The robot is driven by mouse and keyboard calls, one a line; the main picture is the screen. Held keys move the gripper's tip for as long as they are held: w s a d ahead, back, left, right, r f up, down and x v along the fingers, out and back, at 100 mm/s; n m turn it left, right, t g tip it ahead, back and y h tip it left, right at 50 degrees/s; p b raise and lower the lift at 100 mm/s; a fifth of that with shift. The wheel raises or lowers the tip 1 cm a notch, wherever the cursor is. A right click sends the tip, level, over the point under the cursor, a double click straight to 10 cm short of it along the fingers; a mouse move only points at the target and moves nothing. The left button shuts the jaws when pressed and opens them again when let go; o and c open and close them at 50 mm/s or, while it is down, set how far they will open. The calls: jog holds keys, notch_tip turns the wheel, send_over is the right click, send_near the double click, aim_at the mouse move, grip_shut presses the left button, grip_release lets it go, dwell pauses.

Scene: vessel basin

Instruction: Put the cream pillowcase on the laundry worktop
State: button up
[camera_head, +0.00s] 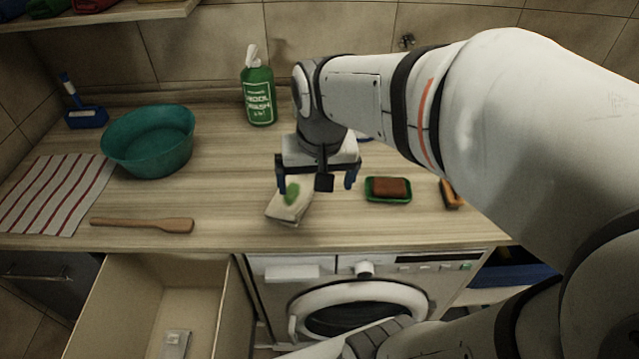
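A cream folded cloth (290,208), which looks like the pillowcase, lies on the wooden laundry worktop (235,185) near its front edge. A green oval shape shows on top of it; I cannot tell whether it is a print or a separate thing. My gripper (317,182) is over the worktop with its two blue-tipped fingers wide apart and nothing visible between them. Its left finger appears just above or behind the cloth's upper edge, and I cannot tell whether they touch. The gripper hides part of the worktop behind it.
A green dish with a brown block (388,189) and a brush (451,194) lie right of the gripper. A green bottle (258,92), teal basin (150,142), striped towel (58,192) and wooden paddle (142,224) are left. Below are an open drawer (130,300) and washing machine (360,290).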

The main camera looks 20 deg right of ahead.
jog(key=s+f+n+t, duration=0.1)
jog(key=s+n, duration=0.1)
jog(key=s, duration=0.4)
jog(key=shift+d, duration=0.3)
jog(key=shift+w, duration=0.1)
jog(key=shift+c, duration=0.6)
